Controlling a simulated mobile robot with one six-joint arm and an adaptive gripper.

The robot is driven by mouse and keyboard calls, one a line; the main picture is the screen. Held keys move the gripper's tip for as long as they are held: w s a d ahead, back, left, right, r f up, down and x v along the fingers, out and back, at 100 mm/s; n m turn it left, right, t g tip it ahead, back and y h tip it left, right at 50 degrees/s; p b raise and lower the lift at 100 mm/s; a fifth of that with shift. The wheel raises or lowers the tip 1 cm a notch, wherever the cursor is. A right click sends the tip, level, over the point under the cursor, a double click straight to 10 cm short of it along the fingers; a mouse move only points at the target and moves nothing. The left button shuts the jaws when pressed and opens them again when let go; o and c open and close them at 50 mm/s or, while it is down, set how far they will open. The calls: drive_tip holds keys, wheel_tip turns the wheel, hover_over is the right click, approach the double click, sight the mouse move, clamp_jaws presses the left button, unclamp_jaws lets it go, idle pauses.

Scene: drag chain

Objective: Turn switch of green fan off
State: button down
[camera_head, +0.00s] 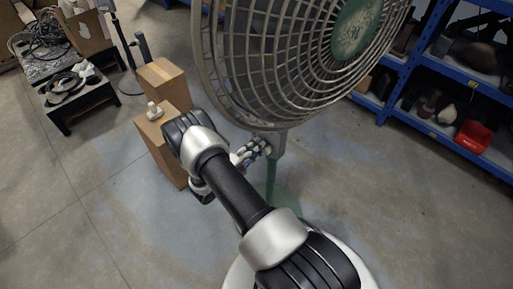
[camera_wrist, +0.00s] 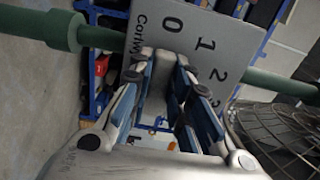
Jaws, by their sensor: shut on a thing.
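The green fan (camera_head: 300,60) stands on a green pole (camera_head: 270,185), with a large wire cage and green hub. Its grey switch panel (camera_wrist: 200,35) fills the top of the wrist view, marked 0, 1, 2 and part of another number. My gripper (camera_wrist: 157,68) is at the panel, its fingers closed on the grey switch (camera_wrist: 156,92) near the 0. The fingers partly hide the switch, and I cannot tell which mark it points to. In the head view, my gripper (camera_head: 255,150) is below the cage, beside the pole.
Cardboard boxes (camera_head: 162,85) stand left of my arm. A low black table (camera_head: 75,90) with cables is at far left. Blue shelves (camera_head: 430,70) with a red bin (camera_head: 472,136) stand at right. The floor right of the fan is clear.

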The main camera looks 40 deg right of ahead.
drive_tip(key=shift+s+f, duration=0.25)
drive_tip(key=shift+s, duration=0.1)
drive_tip(key=c, duration=1.7)
unclamp_jaws()
drive_tip(key=shift+o, duration=1.1)
drive_tip(key=shift+r, duration=0.15)
drive_tip(key=shift+w, duration=0.1)
drive_tip(key=shift+r, duration=0.1)
drive_tip(key=a, duration=1.2)
drive_tip(key=shift+s, duration=0.45)
